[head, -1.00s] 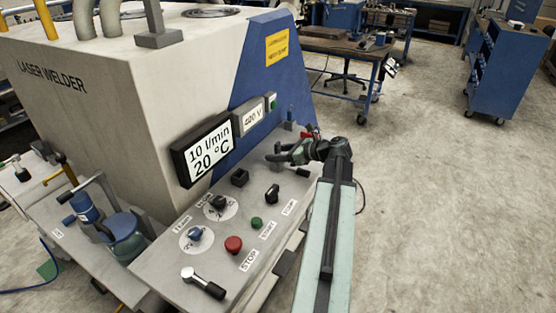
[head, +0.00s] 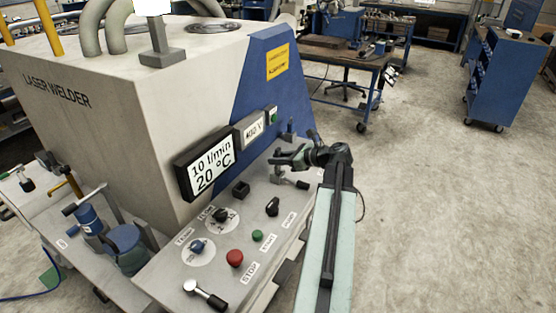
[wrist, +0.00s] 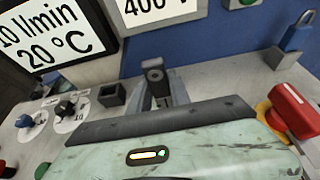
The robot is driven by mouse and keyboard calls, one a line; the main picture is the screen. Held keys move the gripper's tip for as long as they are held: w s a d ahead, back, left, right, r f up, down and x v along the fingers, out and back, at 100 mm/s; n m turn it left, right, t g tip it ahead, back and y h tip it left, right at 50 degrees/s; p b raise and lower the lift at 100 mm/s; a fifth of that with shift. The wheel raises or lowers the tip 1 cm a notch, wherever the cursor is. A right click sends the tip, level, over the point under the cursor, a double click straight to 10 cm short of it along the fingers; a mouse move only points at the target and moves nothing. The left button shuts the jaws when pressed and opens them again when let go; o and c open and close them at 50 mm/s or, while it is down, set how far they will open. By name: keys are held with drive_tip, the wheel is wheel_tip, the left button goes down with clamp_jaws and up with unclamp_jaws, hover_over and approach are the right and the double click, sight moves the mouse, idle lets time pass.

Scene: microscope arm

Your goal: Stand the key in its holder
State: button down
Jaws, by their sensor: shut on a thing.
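A dark grey key-like piece with a round mark near its top (wrist: 153,70) stands up between the fingers of my gripper (wrist: 157,97) in the wrist view. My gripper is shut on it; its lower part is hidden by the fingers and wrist. In the head view my gripper (head: 284,160) is over the far part of the sloped panel. A small dark open-topped square box, which looks like the holder (wrist: 111,97), stands on the panel just left of the gripper. It also shows in the head view (head: 240,190). The key is apart from it.
A red handle (wrist: 293,108) on a yellow base is close to the right of my wrist. A blue padlock (wrist: 295,37) stands behind it. The display (head: 205,165) rises behind the panel. Knobs, a red button (head: 235,258) and a green button (head: 257,236) are nearer.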

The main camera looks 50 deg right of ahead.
drive_tip(key=s+r, duration=0.1)
drive_tip(key=s, duration=1.5)
drive_tip(key=shift+a+r, duration=0.2)
drive_tip(key=shift+r, duration=0.15)
